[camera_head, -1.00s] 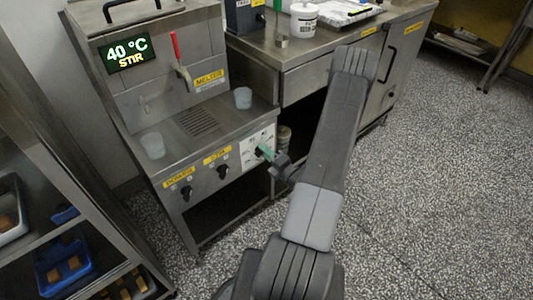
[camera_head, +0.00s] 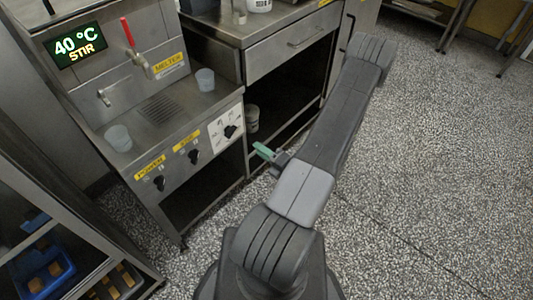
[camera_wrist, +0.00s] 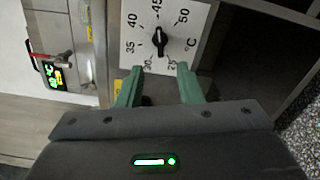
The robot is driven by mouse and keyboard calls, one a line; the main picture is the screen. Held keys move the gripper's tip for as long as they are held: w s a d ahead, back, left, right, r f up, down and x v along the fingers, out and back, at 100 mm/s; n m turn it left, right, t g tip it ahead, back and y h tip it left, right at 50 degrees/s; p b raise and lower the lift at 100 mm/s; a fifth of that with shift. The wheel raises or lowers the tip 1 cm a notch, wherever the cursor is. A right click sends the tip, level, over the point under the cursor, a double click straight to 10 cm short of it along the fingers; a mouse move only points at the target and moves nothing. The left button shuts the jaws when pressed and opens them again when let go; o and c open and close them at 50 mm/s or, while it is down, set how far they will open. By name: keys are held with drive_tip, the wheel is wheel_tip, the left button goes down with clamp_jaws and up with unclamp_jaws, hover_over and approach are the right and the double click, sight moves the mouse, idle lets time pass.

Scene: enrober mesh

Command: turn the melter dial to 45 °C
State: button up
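The melter's temperature dial is a black knob (camera_wrist: 160,42) on a white scale plate (camera_wrist: 190,40) marked from 25 to 50 °C. In the wrist view the knob stands nearly upright, its upper end toward the 45 mark. In the head view the knob (camera_head: 230,131) is on the right of the melter's front panel. The green display (camera_head: 75,45) reads 40 °C STIR. My gripper (camera_wrist: 160,70) has its two green fingers spread, with nothing between them. In the head view my gripper (camera_head: 264,151) is right of the dial, clear of it.
Two black knobs, under the POWER label (camera_head: 150,167) and the label beside it (camera_head: 187,142), sit left of the dial. Two cups, one on the right (camera_head: 205,79), stand on the melter top. A rack with blue bins (camera_head: 45,270) is at lower left. Speckled floor (camera_head: 430,170) is open at right.

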sight(234, 132)
drive_tip(key=shift+v, duration=0.8)
drive_tip(key=x, duration=1.4)
drive_tip(key=shift+b, duration=0.35)
drive_tip(key=shift+d, duration=0.1)
